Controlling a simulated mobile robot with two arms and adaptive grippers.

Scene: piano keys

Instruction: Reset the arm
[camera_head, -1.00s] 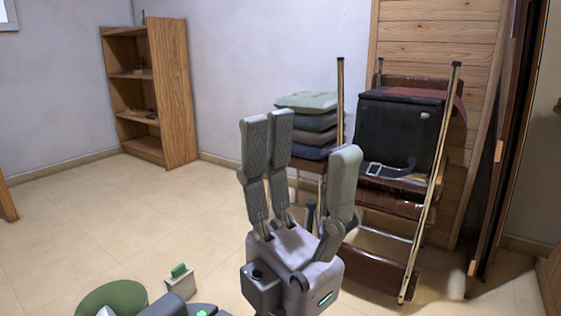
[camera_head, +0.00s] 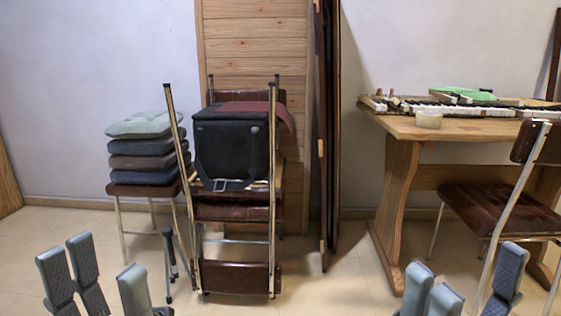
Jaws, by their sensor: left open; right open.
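My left gripper (camera_head: 100,275) is at the lower left of the head view, its grey fingers pointing up and spread apart. It is open and empty. My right gripper (camera_head: 460,287) is at the lower right, also open and empty with its fingers up. Only the fingers of both show; the palms and arms are cut off by the bottom edge. Neither gripper is seen touching anything.
Stacked chairs (camera_head: 238,212) with a black bag (camera_head: 230,150) stand in the middle. A stool with cushions (camera_head: 147,145) is left of them. A wooden table (camera_head: 450,130) with piano keys (camera_head: 465,109) and a chair (camera_head: 500,210) are at right.

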